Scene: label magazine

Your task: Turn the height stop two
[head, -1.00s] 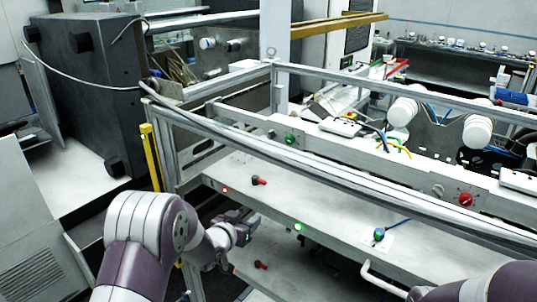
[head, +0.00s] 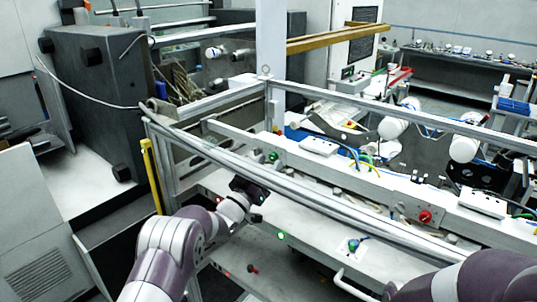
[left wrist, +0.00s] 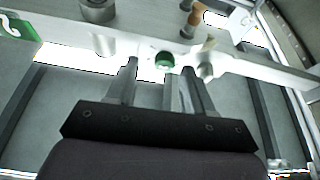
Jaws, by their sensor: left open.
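My left gripper (head: 250,190) is open at the front of the machine frame, close to the metal rail. In the left wrist view its fingers (left wrist: 158,72) point at a pale bar, with a round green knob (left wrist: 165,60) seen between and beyond the tips. The gap between them and the knob cannot be judged. A silver knob (left wrist: 205,65) stands just right of it. A green plate with a white mark, perhaps a 2, (left wrist: 16,26) is at the upper left. I cannot tell which part is height stop two. My right gripper is out of view.
A metal rail (head: 330,200) crosses in front of the bench. A green knob (head: 273,156) and a red knob (head: 425,216) sit on the panel behind it. A red and black lever (head: 252,269) is on the lower shelf. A yellow post (head: 152,175) stands left.

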